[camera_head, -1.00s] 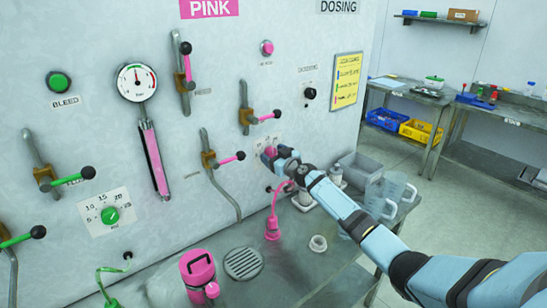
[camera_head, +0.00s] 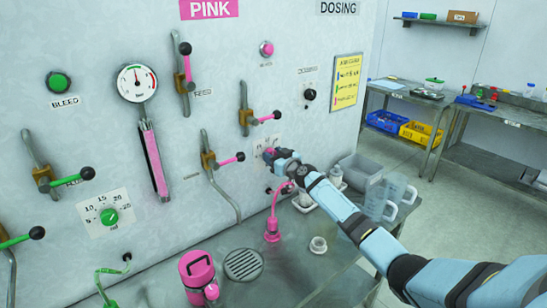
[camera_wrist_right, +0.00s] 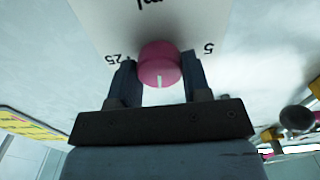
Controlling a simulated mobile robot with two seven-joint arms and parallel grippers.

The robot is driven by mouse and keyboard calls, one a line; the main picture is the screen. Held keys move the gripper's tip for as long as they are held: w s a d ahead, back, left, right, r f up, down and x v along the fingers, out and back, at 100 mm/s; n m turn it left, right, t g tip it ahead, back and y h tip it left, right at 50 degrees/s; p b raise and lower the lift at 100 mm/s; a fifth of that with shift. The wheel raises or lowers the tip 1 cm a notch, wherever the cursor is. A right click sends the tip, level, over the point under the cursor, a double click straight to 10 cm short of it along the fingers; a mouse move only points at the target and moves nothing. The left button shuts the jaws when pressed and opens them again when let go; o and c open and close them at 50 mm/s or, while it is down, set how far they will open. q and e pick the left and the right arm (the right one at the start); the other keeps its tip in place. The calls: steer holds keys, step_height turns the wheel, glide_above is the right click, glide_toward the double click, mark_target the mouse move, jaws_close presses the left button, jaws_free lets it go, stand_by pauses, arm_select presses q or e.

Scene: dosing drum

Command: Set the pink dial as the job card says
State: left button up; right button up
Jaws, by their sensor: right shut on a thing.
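The pink dial (camera_wrist_right: 160,64) sits on a white scale plate (camera_wrist_right: 130,22) on the wall panel, with 25 and 5 readable on either side in the right wrist view. A pale pointer line shows on its face. My right gripper (camera_wrist_right: 160,78) is shut on the dial, one finger on each side. In the head view my right gripper (camera_head: 272,154) covers most of the dial and its plate. The yellow job card (camera_head: 347,82) hangs on the panel to the right; its text is too small to read. My left gripper is not in view.
Pink-handled valves (camera_head: 230,159) stick out left of and above my right gripper. A green dial (camera_head: 109,216) is at lower left.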

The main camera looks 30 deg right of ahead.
steer(key=shift+d+f+m+b, duration=0.1)
steer(key=shift+m+b, duration=0.35)
steer(key=shift+m, duration=3.65)
steer(key=shift+f+m+b, duration=0.1)
steer(key=shift+m+b, duration=0.35)
steer(key=shift+m, duration=3.95)
steer(key=o, duration=0.9)
steer(key=shift+o, duration=0.2)
steer(key=s+d, duration=0.1)
steer(key=s, duration=1.2)
steer(key=shift+s, duration=0.4)
